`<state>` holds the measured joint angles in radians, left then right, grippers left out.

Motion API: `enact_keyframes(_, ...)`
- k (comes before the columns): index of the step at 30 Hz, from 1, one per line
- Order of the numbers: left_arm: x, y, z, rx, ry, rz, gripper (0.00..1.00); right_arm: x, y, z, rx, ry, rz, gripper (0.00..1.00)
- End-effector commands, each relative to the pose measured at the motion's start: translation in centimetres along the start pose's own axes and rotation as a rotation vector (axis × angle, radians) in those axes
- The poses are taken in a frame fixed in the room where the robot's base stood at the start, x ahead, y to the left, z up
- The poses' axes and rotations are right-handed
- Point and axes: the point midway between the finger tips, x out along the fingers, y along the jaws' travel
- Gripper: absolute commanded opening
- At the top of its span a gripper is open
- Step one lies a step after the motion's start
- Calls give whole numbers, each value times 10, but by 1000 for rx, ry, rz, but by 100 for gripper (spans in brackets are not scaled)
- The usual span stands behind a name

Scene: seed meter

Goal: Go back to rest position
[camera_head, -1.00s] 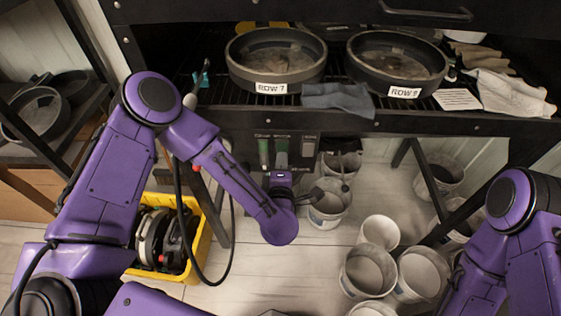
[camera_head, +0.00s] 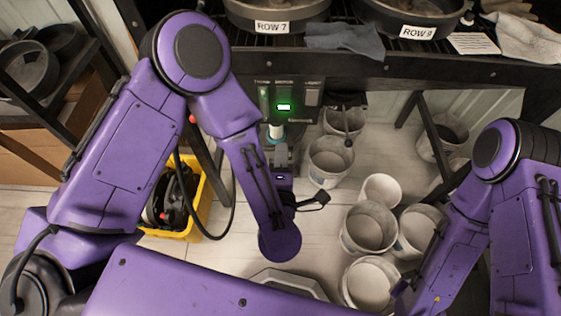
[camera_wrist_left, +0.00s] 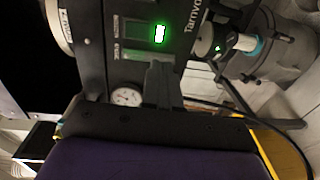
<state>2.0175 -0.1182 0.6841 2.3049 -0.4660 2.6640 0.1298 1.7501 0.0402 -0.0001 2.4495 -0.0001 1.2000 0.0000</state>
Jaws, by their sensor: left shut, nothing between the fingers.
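My left gripper (camera_head: 281,155) is shut and empty. It points away from me at the front of the dark control panel (camera_head: 312,97) under the rack.
Pans marked ROW 7 (camera_head: 277,14) and ROW 9 (camera_head: 418,20) stand on the rack with a grey cloth (camera_head: 345,40) between them. Several buckets, one of them white (camera_head: 369,228), stand on the floor at right. A yellow crate (camera_head: 203,205) stands behind my left arm.

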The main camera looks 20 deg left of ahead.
Motion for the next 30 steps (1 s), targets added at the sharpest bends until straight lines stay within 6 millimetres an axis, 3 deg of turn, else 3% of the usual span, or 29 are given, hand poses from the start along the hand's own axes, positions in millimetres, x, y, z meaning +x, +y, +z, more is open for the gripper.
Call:
enact_keyframes(6, -16, -3, -1, 1, 0, 0, 0, 3, 0, 2, 0, -1, 0, 43)
enact_keyframes(21, -16, -3, -1, 1, 0, -1, 0, 3, 0, 1, -1, -1, 0, 43)
enact_keyframes(25, -17, -7, 15, 79, -82, -18, 0, 3, 0, 1, 0, -1, 0, 43)
enact_keyframes(28, -17, -28, 29, 296, -234, -72, 0, 3, 0, 2, -1, -1, 0, 43)
enact_keyframes(30, -14, -63, 19, 519, -337, -163, 0, 3, 0, 2, -1, 0, 0, 43)
